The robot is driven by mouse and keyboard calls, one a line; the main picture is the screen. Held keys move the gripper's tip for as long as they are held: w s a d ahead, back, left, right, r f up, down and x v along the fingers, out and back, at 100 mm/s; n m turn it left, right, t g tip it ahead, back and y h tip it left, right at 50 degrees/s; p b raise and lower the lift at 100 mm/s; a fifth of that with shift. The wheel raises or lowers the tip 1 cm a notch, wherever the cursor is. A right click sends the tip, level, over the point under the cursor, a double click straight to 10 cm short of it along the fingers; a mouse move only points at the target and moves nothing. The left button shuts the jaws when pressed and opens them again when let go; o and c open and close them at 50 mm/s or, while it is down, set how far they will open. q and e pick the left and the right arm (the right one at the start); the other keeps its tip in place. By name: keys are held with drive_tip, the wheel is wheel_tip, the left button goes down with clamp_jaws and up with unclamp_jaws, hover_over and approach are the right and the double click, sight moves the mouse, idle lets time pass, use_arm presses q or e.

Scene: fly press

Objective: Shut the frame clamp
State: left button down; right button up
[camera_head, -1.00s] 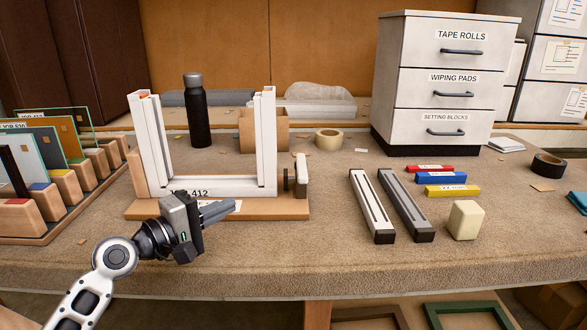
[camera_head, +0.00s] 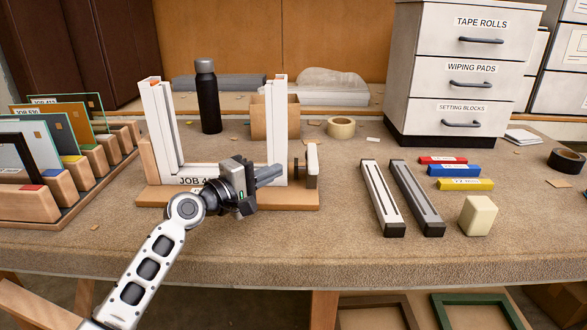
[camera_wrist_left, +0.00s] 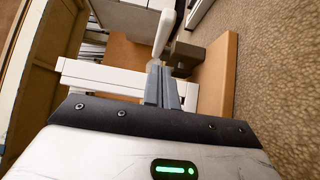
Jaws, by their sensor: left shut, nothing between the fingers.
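The white U-shaped frame (camera_head: 159,130) stands upright on a wooden base (camera_head: 228,198) labelled as a job. The frame clamp (camera_head: 312,166), a pale upright plate with a dark part on its left, stands at the base's right end, beside the frame's right upright. It also shows in the wrist view as a pale upright piece (camera_wrist_left: 164,32). My left gripper (camera_head: 276,173) is shut and empty, in front of the frame's lower right corner, its fingers pointing right toward the clamp. In the wrist view its fingers (camera_wrist_left: 161,88) overlap the white frame. My right gripper is out of view.
A rack of glass panes (camera_head: 62,208) stands at the left. A black bottle (camera_head: 208,103) and tape roll (camera_head: 341,127) stand behind. Two long bars (camera_head: 381,200), coloured blocks and a cream block (camera_head: 478,216) lie to the right, before the drawer cabinet (camera_head: 462,65).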

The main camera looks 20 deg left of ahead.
sight(312, 161)
use_arm(q)
drive_tip(key=d, duration=0.1)
drive_tip(key=w+d+p, duration=0.1)
drive_tip(key=d, duration=0.1)
drive_tip(key=w+d, duration=0.1)
drive_tip(key=shift+d, duration=0.2)
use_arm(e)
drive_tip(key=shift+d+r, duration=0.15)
use_arm(q)
drive_tip(key=shift+d, duration=0.1)
